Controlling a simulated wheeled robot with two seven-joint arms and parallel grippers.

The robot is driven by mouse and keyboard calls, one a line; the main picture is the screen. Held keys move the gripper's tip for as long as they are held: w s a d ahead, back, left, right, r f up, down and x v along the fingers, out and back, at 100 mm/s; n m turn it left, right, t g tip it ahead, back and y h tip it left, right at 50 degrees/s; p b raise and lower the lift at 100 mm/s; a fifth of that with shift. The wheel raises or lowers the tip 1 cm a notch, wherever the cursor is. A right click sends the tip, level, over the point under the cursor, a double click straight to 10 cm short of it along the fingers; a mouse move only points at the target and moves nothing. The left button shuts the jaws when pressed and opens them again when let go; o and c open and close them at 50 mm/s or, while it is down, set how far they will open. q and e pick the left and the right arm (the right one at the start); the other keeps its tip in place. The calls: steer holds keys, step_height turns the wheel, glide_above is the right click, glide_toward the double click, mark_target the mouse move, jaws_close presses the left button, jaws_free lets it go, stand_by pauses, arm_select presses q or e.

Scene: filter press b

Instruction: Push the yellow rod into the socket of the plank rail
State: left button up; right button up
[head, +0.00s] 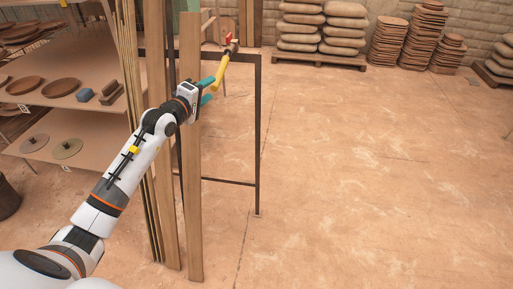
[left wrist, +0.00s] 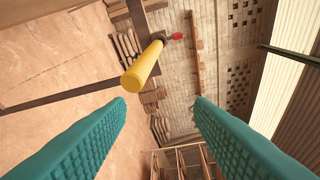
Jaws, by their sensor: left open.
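The yellow rod (head: 221,70) slants beside the top of a dark metal frame (head: 258,130), which looks like the plank rail. Its upper end meets a red and brown piece (head: 230,42). In the left wrist view the yellow rod (left wrist: 143,66) points its near end at me, with a red tip (left wrist: 177,36) beyond. My left gripper (head: 210,90) has teal fingers, open and empty. The rod's near end is above the gap between the fingertips (left wrist: 160,102), left of its middle. I cannot make out the socket. My right gripper is not in view.
Tall wooden planks (head: 190,160) stand upright beside my left forearm. A shelf (head: 95,120) with plates is at the left. Stacked sacks (head: 345,25) and piles of brown slabs (head: 408,35) are at the back. The floor to the right is clear.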

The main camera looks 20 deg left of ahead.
arm_select(q)
steer(key=s+d+f+m+g+h+b, duration=0.2)
steer(key=d+f+g+h, duration=0.1)
steer(key=d+f, duration=0.4)
steer(key=s+d+f+m+g+h+b, duration=0.2)
steer(key=d+f+g, duration=0.3)
steer(key=d+f, duration=0.3)
steer(key=shift+d+f+m+h+b, duration=0.3)
steer(key=shift+d+h+b, duration=0.1)
steer(key=shift+d, duration=0.8)
